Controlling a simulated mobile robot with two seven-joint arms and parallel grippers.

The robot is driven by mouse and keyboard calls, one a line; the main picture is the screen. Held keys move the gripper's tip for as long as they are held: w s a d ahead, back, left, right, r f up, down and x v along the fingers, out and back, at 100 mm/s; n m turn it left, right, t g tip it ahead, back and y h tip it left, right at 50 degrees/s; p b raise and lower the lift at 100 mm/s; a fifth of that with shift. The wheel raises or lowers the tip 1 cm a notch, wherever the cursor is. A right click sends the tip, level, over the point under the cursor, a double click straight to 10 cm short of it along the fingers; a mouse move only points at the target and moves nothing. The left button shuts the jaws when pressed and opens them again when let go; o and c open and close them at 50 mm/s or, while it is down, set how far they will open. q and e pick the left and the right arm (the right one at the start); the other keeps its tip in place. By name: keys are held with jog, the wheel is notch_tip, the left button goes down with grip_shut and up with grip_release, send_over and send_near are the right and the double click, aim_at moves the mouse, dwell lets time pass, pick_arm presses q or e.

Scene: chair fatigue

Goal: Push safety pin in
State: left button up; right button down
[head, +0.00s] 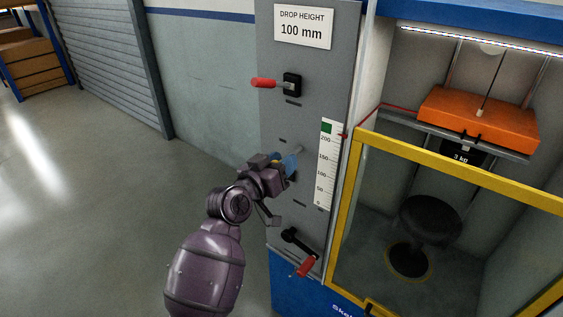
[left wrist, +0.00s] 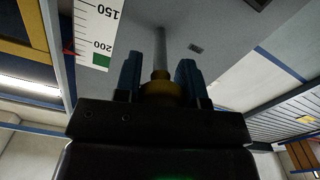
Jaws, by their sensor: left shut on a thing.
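My left gripper (head: 290,162) is shut on the safety pin (head: 299,150) in front of the grey panel (head: 275,110). In the left wrist view, the pin (left wrist: 161,62) has a grey metal shaft and a yellowish collar between the two blue fingers (left wrist: 160,80). The shaft points away from the gripper toward the panel. I cannot tell whether its tip touches the panel or sits in a hole. A dark slot (left wrist: 196,48) lies beside the shaft in that view. My right gripper is not in view.
A red-handled lever (head: 265,83) sticks out above my gripper, and a red-handled crank (head: 305,267) sits below it. A height scale (head: 328,165) is at the right. A yellow-framed guard (head: 345,205) encloses a stool (head: 430,220) under an orange weight (head: 480,118). The floor at left is clear.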

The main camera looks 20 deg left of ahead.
aim_at(301, 147)
pick_arm(q)
grip_shut()
jog(key=shift+x, duration=1.9)
jog(key=o, duration=1)
grip_release()
jog(key=shift+v, duration=5.45)
jog(key=shift+r, duration=0.15)
